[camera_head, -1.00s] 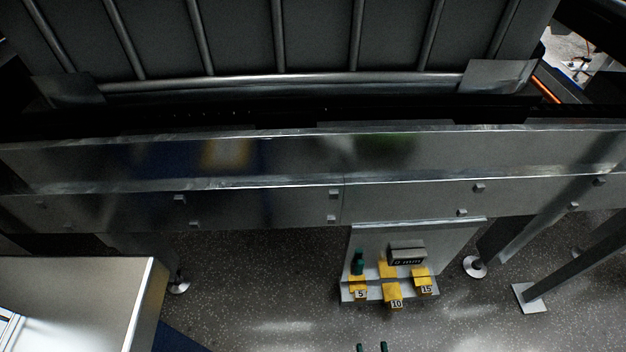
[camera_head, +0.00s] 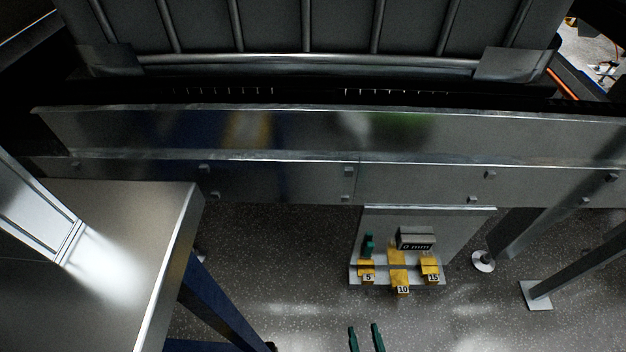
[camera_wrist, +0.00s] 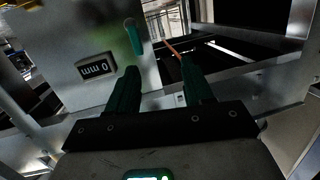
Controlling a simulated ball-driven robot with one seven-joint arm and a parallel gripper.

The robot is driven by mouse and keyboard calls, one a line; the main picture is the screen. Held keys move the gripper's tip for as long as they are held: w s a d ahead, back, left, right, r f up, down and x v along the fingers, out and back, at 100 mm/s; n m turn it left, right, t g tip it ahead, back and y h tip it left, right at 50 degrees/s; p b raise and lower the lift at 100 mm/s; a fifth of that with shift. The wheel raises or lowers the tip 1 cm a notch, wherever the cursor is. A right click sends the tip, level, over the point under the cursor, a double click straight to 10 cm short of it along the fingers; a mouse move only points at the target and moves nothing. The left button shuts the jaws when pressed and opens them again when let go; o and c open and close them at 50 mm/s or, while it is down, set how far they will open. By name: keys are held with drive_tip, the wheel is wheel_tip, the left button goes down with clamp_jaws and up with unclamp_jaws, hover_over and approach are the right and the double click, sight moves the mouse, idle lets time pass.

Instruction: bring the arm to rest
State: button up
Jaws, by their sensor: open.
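My gripper (camera_head: 365,338) shows at the bottom edge of the head view as two green fingertips, apart and with nothing between them. In the wrist view its two green fingers (camera_wrist: 160,90) are spread and empty. The rest of my arm is out of the head view. In the head view the fingertips lie below a metal plate (camera_head: 458,220) that carries a green handle, a "0 mm" block and yellow blocks. I see no contact between the fingers and these things.
A "0 mm" block (camera_head: 416,240) and yellow blocks marked 5 (camera_head: 367,268), 10 (camera_head: 402,285) and 15 (camera_head: 431,268) sit on the plate, with a green handle (camera_head: 369,246). A long metal beam (camera_head: 270,140) crosses behind. A metal bench (camera_head: 130,230) stands left. Speckled floor shows between.

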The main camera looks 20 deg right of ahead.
drive_tip(key=w+a+r+n+g+y, duration=0.2)
drive_tip(key=w+g+y, duration=0.1)
drive_tip(key=w+y, duration=0.15)
drive_tip(key=s+d+r+g+h, duration=0.2)
drive_tip(key=s+d+r+g, duration=0.95)
drive_tip(key=r, duration=0.35)
wheel_tip(320, 180, up, 33)
drive_tip(key=p, duration=3.3)
drive_tip(key=shift+s+g, duration=0.25)
drive_tip(key=shift+g, duration=0.1)
